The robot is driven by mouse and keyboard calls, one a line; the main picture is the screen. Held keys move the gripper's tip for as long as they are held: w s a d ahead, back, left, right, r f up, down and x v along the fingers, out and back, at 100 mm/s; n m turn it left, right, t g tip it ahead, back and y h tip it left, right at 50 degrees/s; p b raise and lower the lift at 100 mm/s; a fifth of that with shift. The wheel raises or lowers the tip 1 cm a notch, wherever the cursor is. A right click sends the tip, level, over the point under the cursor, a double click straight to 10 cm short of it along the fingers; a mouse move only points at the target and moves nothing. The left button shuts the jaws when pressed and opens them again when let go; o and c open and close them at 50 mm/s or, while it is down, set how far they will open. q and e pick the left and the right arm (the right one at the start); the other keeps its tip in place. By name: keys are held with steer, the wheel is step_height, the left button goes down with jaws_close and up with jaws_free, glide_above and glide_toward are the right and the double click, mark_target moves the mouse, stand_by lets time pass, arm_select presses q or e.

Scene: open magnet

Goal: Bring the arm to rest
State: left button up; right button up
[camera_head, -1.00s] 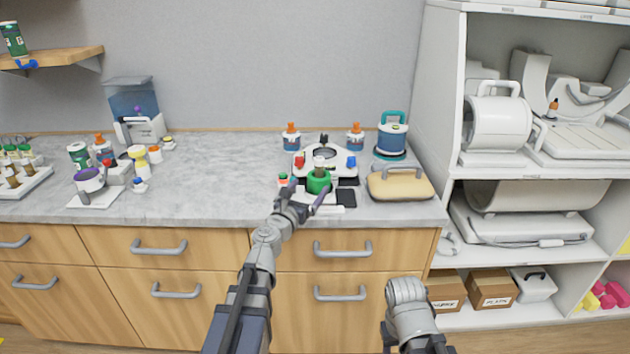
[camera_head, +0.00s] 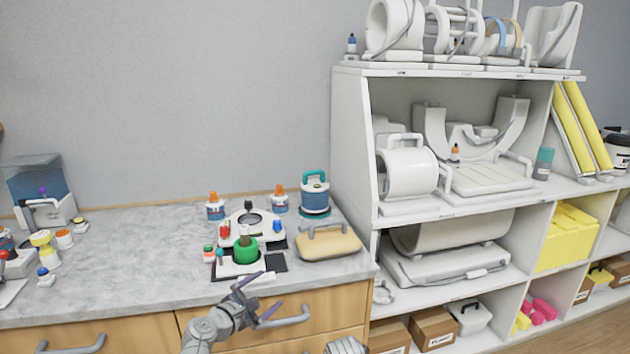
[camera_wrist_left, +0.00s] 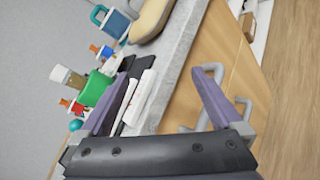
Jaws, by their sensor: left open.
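My left gripper (camera_head: 266,293) is in front of the counter's front edge, below the green ring-shaped piece (camera_head: 245,250). Its two purple fingers are spread with nothing between them. In the left wrist view, the open fingers (camera_wrist_left: 160,75) point toward the counter edge and wooden drawer fronts. The green piece (camera_wrist_left: 94,88) is beyond the left finger, apart from it. A small part of my right arm shows at the bottom of the head view; its gripper is out of view.
The white device (camera_head: 250,226) stands on the marble counter (camera_head: 130,245) beside a tan handled case (camera_head: 328,243) and a blue teal-topped container (camera_head: 315,195). A drawer handle (camera_head: 284,317) is close to my left gripper. White shelving (camera_head: 350,140) rises on the right.

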arm_select(q)
steer(key=s+d+f+m+g, duration=0.4)
steer(key=s+f+m+g, duration=0.3)
steer(key=f+m, duration=0.5)
steer(key=s+a+f+m+g+y, duration=0.5)
steer(key=s+a+m+g+y, duration=0.15)
steer(key=s+m, duration=0.4)
steer(key=s+d+r+m+y+p, duration=0.1)
steer(key=s+d+r+m+p, duration=0.2)
steer(key=d+r+p, duration=0.8)
steer(key=shift+s+d+r+m+g, duration=0.25)
steer(key=shift+s+d+m+g, duration=0.1)
steer(key=shift+s, duration=0.7)
steer(key=shift+c, duration=0.2)
